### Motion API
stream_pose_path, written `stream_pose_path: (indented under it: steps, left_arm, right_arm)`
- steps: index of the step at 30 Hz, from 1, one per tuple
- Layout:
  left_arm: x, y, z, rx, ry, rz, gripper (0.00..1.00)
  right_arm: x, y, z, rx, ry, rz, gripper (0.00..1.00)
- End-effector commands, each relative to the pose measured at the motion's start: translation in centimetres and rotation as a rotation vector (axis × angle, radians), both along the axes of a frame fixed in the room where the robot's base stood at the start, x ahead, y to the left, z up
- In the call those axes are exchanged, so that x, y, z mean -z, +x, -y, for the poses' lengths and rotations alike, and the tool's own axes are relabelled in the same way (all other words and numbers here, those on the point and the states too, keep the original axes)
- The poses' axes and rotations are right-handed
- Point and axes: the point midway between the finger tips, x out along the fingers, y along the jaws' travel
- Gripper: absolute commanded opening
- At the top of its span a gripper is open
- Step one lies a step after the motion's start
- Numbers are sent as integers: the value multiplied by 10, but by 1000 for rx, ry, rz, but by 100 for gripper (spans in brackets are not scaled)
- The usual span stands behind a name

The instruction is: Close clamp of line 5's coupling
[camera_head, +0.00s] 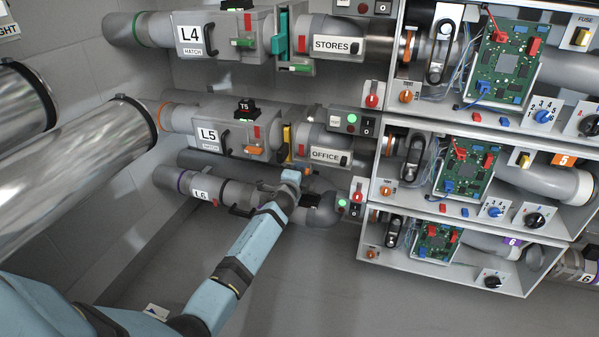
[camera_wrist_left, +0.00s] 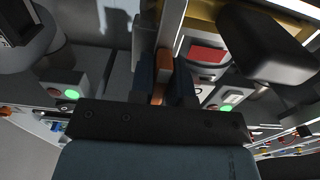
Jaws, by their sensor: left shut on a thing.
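Line 5 is the grey pipe with the L5 hatch box (camera_head: 213,137) and an orange ring on its left end. A yellow plate (camera_head: 287,140) stands between this box and the elbow marked OFFICE. My left gripper (camera_head: 291,174) reaches up to the underside of this joint. In the left wrist view the left gripper (camera_wrist_left: 163,84) is shut on an orange handle (camera_wrist_left: 164,62), which sits between its two dark fingers. In the head view my gripper mostly hides this handle and the lower side of the joint. How far the clamp is closed cannot be told. My right gripper is not in view.
Line 4 (camera_head: 190,35) runs above and line 6 (camera_head: 200,188) runs below, close to my left arm. Open shelves with circuit boards (camera_head: 466,166) stand on the right. A switch box with a green light (camera_head: 351,119) is near the OFFICE elbow. The floor below is clear.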

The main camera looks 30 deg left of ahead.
Motion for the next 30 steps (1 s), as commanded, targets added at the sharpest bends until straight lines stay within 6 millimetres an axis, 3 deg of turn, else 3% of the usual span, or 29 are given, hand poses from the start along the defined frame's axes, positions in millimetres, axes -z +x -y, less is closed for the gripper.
stream_pose_path:
  steps: [13,14,17,26,30]
  left_arm:
    - [-4,1,-1,-1,17,1,0]
    - [-4,1,-1,-1,17,1,19]
    - [-3,1,-1,-1,16,0,39]
    - [-2,-1,0,0,12,-2,39]
    - [-2,-15,3,0,12,-3,39]
  right_arm:
    - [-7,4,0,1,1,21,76]
    - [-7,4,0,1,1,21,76]
    - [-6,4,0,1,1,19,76]
    - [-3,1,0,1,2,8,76]
    - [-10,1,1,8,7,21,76]
